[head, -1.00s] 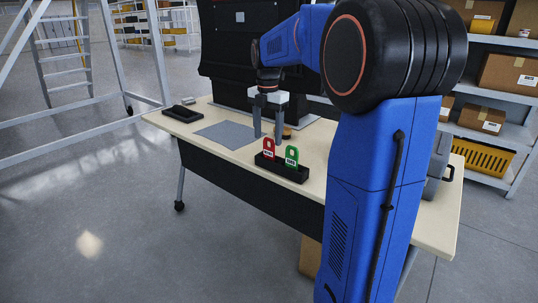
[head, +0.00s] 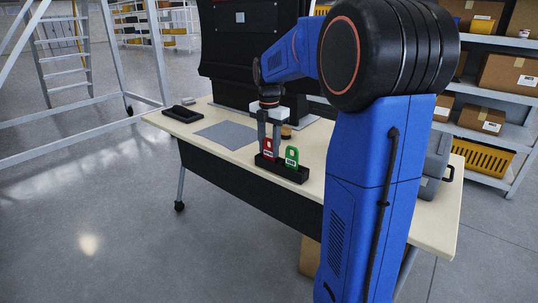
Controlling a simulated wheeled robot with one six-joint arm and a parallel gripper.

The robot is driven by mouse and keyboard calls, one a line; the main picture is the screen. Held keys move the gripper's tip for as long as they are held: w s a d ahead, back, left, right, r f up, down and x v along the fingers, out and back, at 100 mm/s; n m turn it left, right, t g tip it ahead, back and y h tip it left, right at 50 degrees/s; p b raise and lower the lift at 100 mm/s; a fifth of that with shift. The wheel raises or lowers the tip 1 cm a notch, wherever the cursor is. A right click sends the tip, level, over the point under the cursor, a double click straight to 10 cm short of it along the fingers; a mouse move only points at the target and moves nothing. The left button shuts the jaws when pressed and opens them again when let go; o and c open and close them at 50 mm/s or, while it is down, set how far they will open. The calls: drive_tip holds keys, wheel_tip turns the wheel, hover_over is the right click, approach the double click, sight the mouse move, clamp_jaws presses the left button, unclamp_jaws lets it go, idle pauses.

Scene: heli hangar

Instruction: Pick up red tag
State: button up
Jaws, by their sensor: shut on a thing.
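The red tag (head: 267,153) stands upright in a black holder (head: 290,173) near the front edge of the table. A green tag (head: 291,156) stands in the same holder, just right of it. My gripper (head: 269,143) points down over the holder and is shut on the red tag. Its fingers cover the tag's upper part. The tag's lower end is still in the holder.
The table (head: 210,132) also holds a grey mat (head: 226,134), a black tray (head: 181,113) and a small brown round object (head: 286,132) behind the gripper. A grey case (head: 434,165) stands at the right. A large black structure (head: 240,50) rises behind the table.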

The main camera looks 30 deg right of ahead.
wheel_tip(320, 180, up, 10)
drive_tip(key=shift+r, duration=0.1)
idle(0.5)
drive_tip(key=shift+s, duration=0.1)
idle(0.4)
